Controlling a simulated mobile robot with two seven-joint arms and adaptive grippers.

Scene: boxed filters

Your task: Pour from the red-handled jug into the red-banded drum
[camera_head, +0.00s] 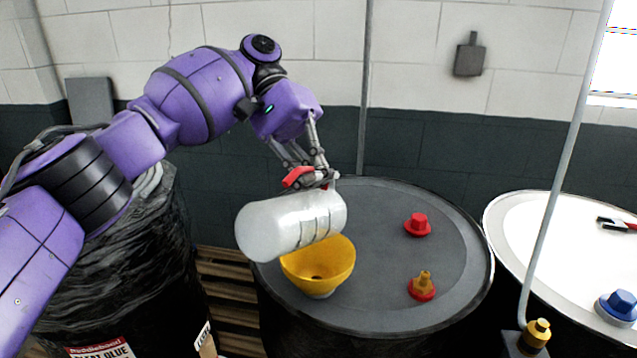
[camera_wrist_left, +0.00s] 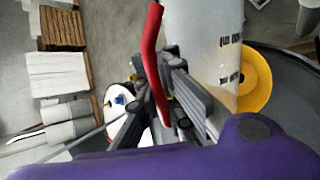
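The jug (camera_head: 292,222), whitish and translucent, is tipped nearly onto its side in the head view, its left end a little lower. Its red handle (camera_head: 297,177) is at my left gripper (camera_head: 322,180), whose fingers are closed on it. In the left wrist view the red handle (camera_wrist_left: 154,62) runs between the fingers (camera_wrist_left: 165,100), beside the jug body (camera_wrist_left: 205,45). A yellow funnel (camera_head: 335,262) stands upright on the dark-topped drum (camera_head: 385,270), just below the jug. No red band shows on this drum's visible side. The jug's mouth and any liquid stream cannot be made out.
A red cap (camera_head: 418,224) and a red-based brass fitting (camera_head: 423,287) sit on the drum top. A white-topped drum (camera_head: 530,215) stands to the right, with a blue cap (camera_head: 617,306). A black-wrapped drum (camera_head: 110,270) stands left. A thin grey pole (camera_head: 565,160) rises at right.

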